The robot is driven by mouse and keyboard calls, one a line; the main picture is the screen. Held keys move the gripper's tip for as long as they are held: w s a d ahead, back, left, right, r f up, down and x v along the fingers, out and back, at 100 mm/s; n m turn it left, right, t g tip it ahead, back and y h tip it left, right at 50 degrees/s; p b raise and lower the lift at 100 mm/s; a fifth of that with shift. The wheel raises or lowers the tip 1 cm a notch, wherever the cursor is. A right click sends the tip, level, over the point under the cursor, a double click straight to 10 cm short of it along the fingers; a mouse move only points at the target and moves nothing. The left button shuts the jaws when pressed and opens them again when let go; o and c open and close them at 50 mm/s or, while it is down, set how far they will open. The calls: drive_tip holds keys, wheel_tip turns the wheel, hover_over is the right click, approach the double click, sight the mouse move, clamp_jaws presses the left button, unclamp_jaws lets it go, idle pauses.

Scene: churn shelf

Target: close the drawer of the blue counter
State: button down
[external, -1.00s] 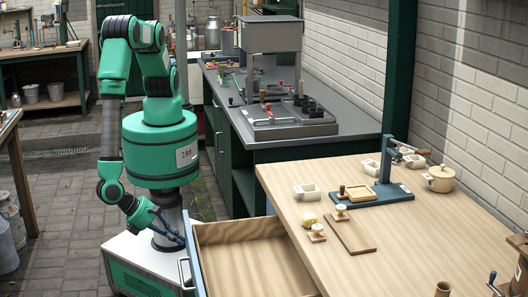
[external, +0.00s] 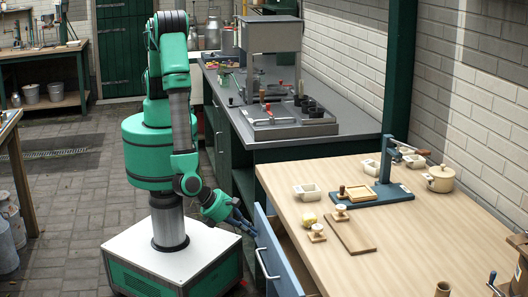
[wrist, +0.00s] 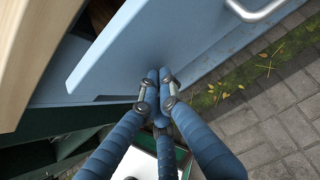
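The blue counter has a pale wooden top (external: 440,230), and its blue drawer front (external: 276,258) stands out from it, with a strip of the drawer's inside showing behind it. A metal handle (external: 265,262) is on the front; the handle also shows at the top of the wrist view (wrist: 262,8). My gripper (external: 247,232) is at the far end of the drawer front. In the wrist view its blue fingers (wrist: 158,100) are together with nothing between them. The fingertips are at the lower edge of the drawer front (wrist: 180,45); I cannot tell whether they touch it.
On the top stand a blue press (external: 375,190), small white tubs (external: 306,192), a wooden board (external: 350,232) and a lidded pot (external: 440,178). A green counter (external: 270,150) stands behind. The paved floor (external: 60,200) at left is clear.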

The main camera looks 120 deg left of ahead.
sight(258, 228)
drive_tip(key=w+a, duration=0.5)
drive_tip(key=shift+w+a, duration=0.2)
drive_tip(key=shift+d, duration=0.1)
drive_tip(key=shift+s+d, duration=1.3)
drive_tip(key=shift+s, duration=0.05)
drive_tip(key=p+v, duration=0.1)
drive_tip(key=v, duration=0.9)
drive_tip(key=shift+p, duration=0.35)
drive_tip(key=shift+s, duration=0.1)
